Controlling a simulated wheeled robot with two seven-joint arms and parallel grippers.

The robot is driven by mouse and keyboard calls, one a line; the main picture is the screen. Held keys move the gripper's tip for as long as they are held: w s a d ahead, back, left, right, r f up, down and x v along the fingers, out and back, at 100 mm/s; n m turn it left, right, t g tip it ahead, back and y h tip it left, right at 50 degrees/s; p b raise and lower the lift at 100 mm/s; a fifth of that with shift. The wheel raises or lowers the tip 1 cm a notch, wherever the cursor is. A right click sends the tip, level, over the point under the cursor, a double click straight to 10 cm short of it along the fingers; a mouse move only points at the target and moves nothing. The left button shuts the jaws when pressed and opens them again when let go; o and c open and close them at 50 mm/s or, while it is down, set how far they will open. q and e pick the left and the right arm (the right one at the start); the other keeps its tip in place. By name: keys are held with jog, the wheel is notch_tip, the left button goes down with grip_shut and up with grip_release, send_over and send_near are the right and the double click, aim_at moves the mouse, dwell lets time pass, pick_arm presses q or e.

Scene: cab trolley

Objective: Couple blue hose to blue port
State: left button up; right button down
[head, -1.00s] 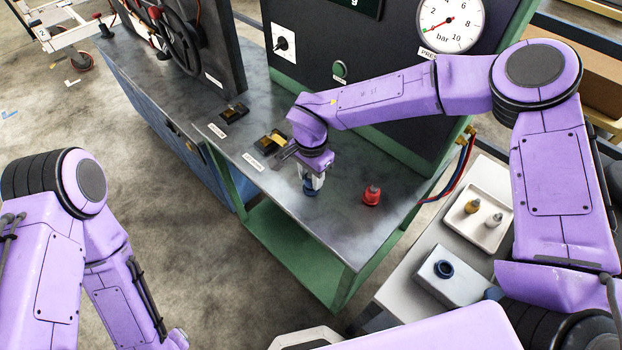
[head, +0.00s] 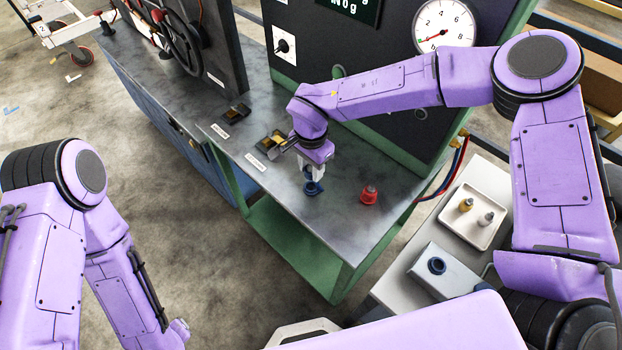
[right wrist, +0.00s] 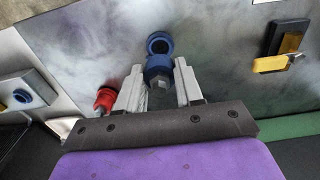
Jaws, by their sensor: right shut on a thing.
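My right gripper (head: 312,174) is over the grey bench top, pointing down. It is shut on the blue hose coupling (right wrist: 158,68), which sits between the fingers in the right wrist view. A blue ring holder (head: 312,189) with a dark hollow is on the bench just below; it also shows in the right wrist view (right wrist: 159,43), looking empty. My left gripper's fingers are out of view.
A red coupling (head: 369,195) stands on the bench to the right of my gripper. A white tray (head: 484,236) holds a brass and a grey fitting behind the pale box (head: 447,280). Red and blue hoses (head: 456,165) hang at the panel's right edge. Black-and-yellow latches (head: 272,141) lie left.

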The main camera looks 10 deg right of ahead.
jog(key=shift+r, duration=0.4)
jog(key=shift+d+f, duration=0.25)
jog(key=d+n+b, duration=0.1)
jog(key=d+f+n+b, duration=0.1)
jog(key=b, duration=0.1)
jog(key=d+n+b, duration=0.1)
jog(key=shift+f+b, duration=0.35)
jog(key=d+n+b, duration=0.1)
jog(key=n, duration=0.1)
jog(key=s+d+n+b, duration=0.1)
jog(key=d+n+b, duration=0.1)
jog(key=d+f+n+b, duration=0.1)
jog(key=d+n+b, duration=0.1)
jog(key=shift+s+d+f+n, duration=0.1)
jog(key=shift+s+d+n, duration=0.1)
jog(key=shift+n, duration=0.1)
jog(key=shift+s+d+n+b, duration=0.1)
jog(key=shift+d+n+b, duration=0.3)
jog(key=shift+n, duration=0.2)
jog(key=shift+s+r, duration=0.1)
jog(key=shift+r, duration=0.25)
